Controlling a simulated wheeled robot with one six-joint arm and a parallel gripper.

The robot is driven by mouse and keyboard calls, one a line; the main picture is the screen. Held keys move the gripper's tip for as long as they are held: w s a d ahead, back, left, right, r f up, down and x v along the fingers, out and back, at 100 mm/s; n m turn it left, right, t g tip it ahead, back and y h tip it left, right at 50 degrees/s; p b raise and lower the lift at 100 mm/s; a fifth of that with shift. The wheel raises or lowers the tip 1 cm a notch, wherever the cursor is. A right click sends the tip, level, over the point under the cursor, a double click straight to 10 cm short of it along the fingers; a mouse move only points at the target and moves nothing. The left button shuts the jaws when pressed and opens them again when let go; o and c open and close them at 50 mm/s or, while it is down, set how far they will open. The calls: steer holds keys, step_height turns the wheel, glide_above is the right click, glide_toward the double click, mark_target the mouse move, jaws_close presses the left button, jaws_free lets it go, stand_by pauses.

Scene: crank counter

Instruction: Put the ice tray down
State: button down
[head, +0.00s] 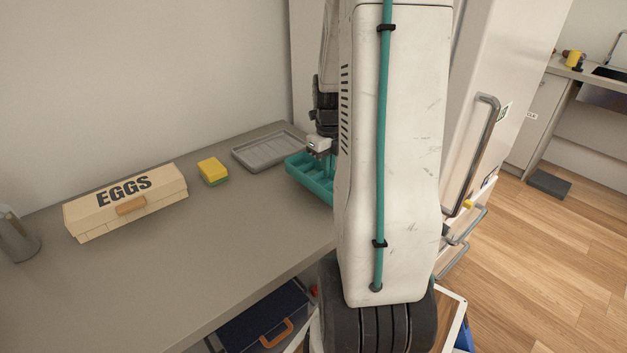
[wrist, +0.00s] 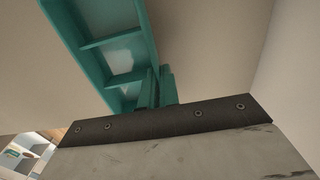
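The ice tray (head: 308,177) is teal with divided compartments. In the head view it is at the counter's right side, partly hidden behind my arm. My gripper (head: 318,150) is above its far edge. In the wrist view the ice tray (wrist: 104,48) runs up from my gripper (wrist: 157,88), whose two teal fingers are close together at its side wall. The gripper looks shut on that wall. Pale patches show in the compartments. I cannot tell whether the tray's underside touches the counter (head: 240,230).
A grey shallow tray (head: 268,150) lies just left of the ice tray. A yellow and green sponge (head: 213,171) and an egg box (head: 127,203) are further left, with a metal container (head: 16,236) at the edge. The counter's front is clear. A white fridge (head: 497,100) stands right.

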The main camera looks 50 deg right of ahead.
mark_target(315, 178)
steer(key=shift+w+a+f, duration=0.2)
steer(key=shift+w+a, duration=1)
steer(key=shift+f, duration=1.75)
steer(key=shift+f, duration=0.1)
steer(key=c, duration=1.6)
jaws_free()
steer(key=shift+c, duration=0.2)
